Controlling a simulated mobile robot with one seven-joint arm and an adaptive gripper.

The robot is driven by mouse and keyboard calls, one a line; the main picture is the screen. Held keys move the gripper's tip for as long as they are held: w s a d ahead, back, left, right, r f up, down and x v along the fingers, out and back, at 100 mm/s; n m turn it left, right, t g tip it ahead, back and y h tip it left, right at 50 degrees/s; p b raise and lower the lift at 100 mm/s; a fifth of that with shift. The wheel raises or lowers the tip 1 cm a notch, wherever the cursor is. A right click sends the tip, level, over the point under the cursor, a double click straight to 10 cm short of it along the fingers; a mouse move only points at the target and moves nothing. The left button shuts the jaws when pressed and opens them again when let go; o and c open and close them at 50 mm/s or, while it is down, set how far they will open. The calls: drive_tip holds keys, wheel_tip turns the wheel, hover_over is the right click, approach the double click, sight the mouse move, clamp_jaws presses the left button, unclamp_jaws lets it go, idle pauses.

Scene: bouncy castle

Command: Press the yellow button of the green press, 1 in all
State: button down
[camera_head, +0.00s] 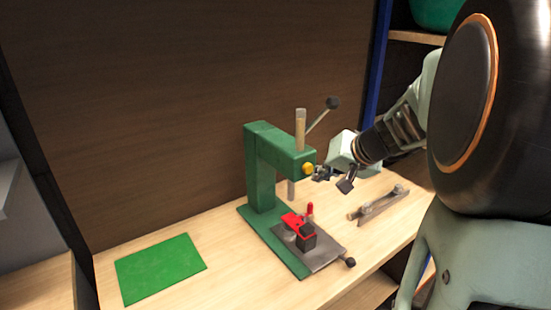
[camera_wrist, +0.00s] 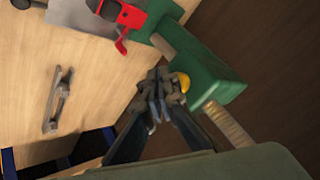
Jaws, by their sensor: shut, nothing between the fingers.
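The green press (camera_head: 262,165) stands on the wooden table, with its head reaching to the right. The yellow button (camera_head: 308,168) sits on the front end of that head. It also shows in the wrist view (camera_wrist: 183,82), right beside my fingertips. My gripper (camera_head: 320,173) is shut and empty, with its tips close to the button at the right of the press head. In the wrist view my gripper (camera_wrist: 158,88) partly overlaps the button's edge. I cannot tell whether the tips touch it.
A red clamp (camera_head: 296,224) and dark block lie on the press's grey plate (camera_head: 325,252). A metal handle (camera_head: 378,203) lies to the right. A green mat (camera_head: 160,268) lies at the left. A lever with a black knob (camera_head: 333,103) rises above the press. A brown wall is behind.

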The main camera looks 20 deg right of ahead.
idle(0.4)
drive_tip(key=shift+w+a, duration=0.15)
drive_tip(key=shift+w, duration=0.25)
drive_tip(key=shift+w+a+b, duration=0.2)
drive_tip(key=shift+w+b, duration=0.15)
drive_tip(key=shift+w, duration=0.2)
idle(0.7)
idle(0.4)
drive_tip(key=shift+s+d+b, duration=0.2)
drive_tip(key=shift+s+b, duration=0.15)
drive_tip(key=shift+s, duration=0.15)
drive_tip(key=shift+s+d+b, duration=0.15)
drive_tip(key=shift+s+b, duration=0.15)
drive_tip(key=shift+s, duration=0.15)
drive_tip(key=s, duration=0.1)
drive_tip(key=s+d+b, duration=0.1)
drive_tip(key=s, duration=0.1)
drive_tip(key=s+b, duration=0.1)
drive_tip(key=shift+s+d, duration=0.35)
